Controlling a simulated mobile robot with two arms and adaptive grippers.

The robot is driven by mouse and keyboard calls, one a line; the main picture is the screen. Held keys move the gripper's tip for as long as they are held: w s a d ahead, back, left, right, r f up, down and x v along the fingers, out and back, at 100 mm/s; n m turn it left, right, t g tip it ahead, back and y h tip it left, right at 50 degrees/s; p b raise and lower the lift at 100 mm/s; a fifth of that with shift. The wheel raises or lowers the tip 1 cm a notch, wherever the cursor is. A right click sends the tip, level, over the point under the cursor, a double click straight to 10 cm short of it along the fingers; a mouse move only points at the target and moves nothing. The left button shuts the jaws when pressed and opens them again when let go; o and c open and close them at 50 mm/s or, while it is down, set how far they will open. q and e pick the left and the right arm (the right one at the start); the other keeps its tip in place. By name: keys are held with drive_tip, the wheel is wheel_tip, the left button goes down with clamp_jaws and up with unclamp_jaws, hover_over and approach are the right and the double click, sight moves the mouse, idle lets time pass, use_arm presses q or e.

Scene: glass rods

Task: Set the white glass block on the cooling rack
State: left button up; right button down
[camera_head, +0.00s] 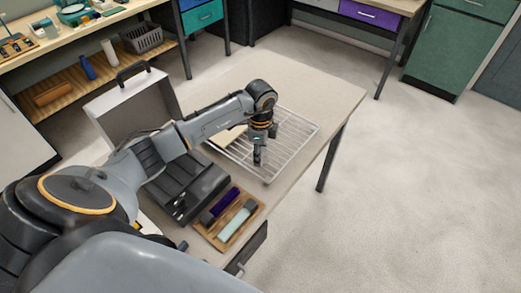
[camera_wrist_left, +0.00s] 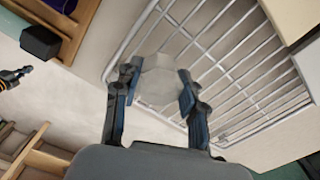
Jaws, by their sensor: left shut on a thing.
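The white glass block (camera_wrist_left: 158,82), a pale faceted piece, sits between the two fingers of my left gripper (camera_wrist_left: 156,90) in the left wrist view. The gripper is shut on it. In the head view my left gripper (camera_head: 258,158) points down over the near part of the cooling rack (camera_head: 296,135); I cannot make out the block there. The wire rack (camera_wrist_left: 232,45) shows behind and to the right of the block in the wrist view. I cannot tell whether the block touches the wires.
A wooden tray (camera_head: 217,243) holds a purple block (camera_head: 224,202) and a pale green block (camera_head: 235,224) in front of the rack. A black case (camera_head: 190,186) stands left of it.

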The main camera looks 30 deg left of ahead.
use_arm(q)
drive_tip(key=shift+f, duration=0.15)
drive_tip(key=o, duration=1.3)
wheel_tip(320, 180, up, 11)
drive_tip(key=b, duration=0.3)
drive_tip(key=shift+r, duration=0.65)
